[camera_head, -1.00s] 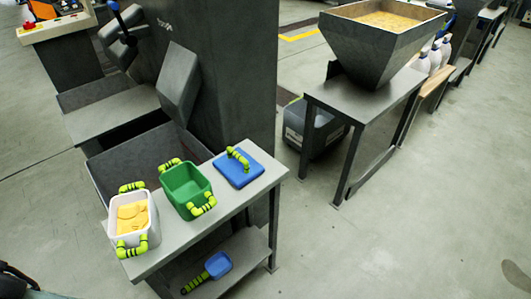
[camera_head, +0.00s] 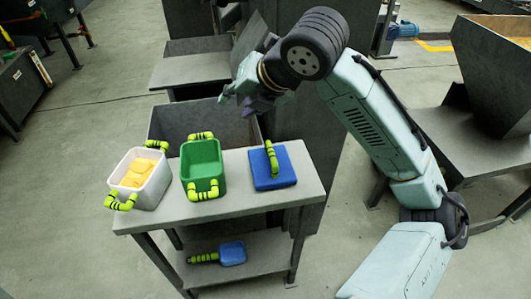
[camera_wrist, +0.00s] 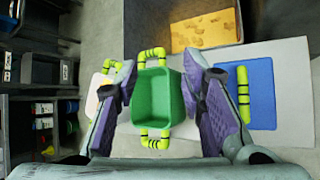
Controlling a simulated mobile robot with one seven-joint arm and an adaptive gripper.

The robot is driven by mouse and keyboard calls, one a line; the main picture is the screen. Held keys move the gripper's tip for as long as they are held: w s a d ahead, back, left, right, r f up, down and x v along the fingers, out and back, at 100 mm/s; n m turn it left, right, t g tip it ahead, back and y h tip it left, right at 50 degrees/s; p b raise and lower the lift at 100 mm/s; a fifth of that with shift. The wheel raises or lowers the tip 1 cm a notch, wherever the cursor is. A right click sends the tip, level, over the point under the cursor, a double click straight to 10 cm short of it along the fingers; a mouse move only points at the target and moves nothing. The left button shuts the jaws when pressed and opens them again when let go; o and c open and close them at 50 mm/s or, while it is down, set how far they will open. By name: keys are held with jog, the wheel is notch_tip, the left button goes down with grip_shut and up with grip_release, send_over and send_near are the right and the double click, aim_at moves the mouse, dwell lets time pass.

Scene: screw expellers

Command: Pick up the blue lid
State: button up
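The blue lid (camera_head: 273,169) is flat and square with a yellow-green, black-banded handle (camera_head: 271,158). It lies on the right part of the grey table (camera_head: 310,186). In the wrist view the lid (camera_wrist: 262,92) is at the right, its handle upright in the picture beside my right finger. My gripper (camera_head: 240,95) is in the air behind and above the table, to the upper left of the lid. In the wrist view my gripper (camera_wrist: 162,85) has its purple-padded fingers wide apart, with nothing held. The green bin shows between and below them.
The green bin (camera_head: 203,172) and the white bin with yellow contents (camera_head: 135,178) stand left of the lid. A blue scoop (camera_head: 231,253) lies on the lower shelf. A grey machine with an open trough (camera_head: 205,118) stands behind the table.

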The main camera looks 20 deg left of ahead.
aim_at(272, 150)
jog(key=d+f+h, duration=0.1)
jog(key=d+f, duration=0.2)
jog(key=w+d+f+n+h, duration=0.1)
jog(key=d+f, duration=0.1)
jog(key=f, duration=0.1)
jog(key=d+f+n+g+h, duration=0.1)
jog(key=d+f+h, duration=0.1)
jog(key=d+f, duration=0.1)
jog(key=shift+w+d, duration=0.15)
jog(key=shift+d, duration=0.15)
jog(key=shift+x, duration=2.9)
jog(key=shift+w+a+r, duration=0.1)
jog(key=shift+a, duration=0.05)
jog(key=shift+c, duration=0.5)
grip_shut()
